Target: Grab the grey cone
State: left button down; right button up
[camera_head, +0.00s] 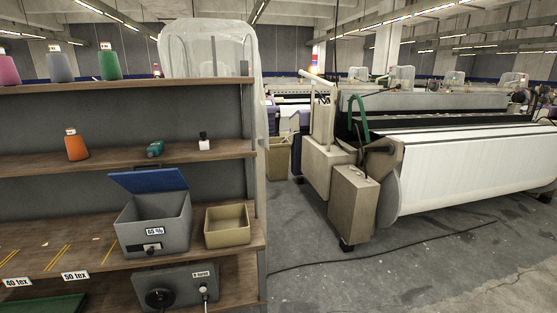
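The grey cone (60,65) stands upright on the top shelf at the upper left, between a pink cone (9,70) and a green cone (109,64). It is a grey-blue yarn cone with a pale tip, and it stands apart from its neighbours. Neither of my grippers shows in the head view.
The wooden shelf rack (190,87) fills the left. Lower shelves hold an orange cone (76,146), a grey box (150,228) with a raised blue lid and a beige bin (227,226). A loom (455,165) stands right. Grey floor (330,270) is open in front, crossed by a cable.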

aim_at(60, 71)
jog(key=i+l+u, duration=0.55)
jog(key=i+u, duration=0.2)
jog(key=i+l+u, duration=0.2)
jog(key=l+u, duration=0.15)
jog(key=i+l+u, duration=0.2)
jog(key=l+u, duration=0.15)
jog(key=l, duration=0.2)
jog(key=i+l+u, duration=0.15)
jog(key=l+u, duration=0.6)
jog(key=l, duration=0.3)
jog(key=l+u, duration=0.35)
jog(key=l, duration=0.25)
jog(key=l+u, duration=0.4)
jog(key=l, duration=0.15)
jog(key=j+z, duration=0.15)
jog(key=j, duration=0.25)
jog(key=k+j+z, duration=0.1)
jog(key=j, duration=0.3)
jog(key=i+j+z, duration=0.1)
jog(key=j, duration=0.2)
jog(key=i+j+z, duration=0.15)
jog(key=j, duration=0.15)
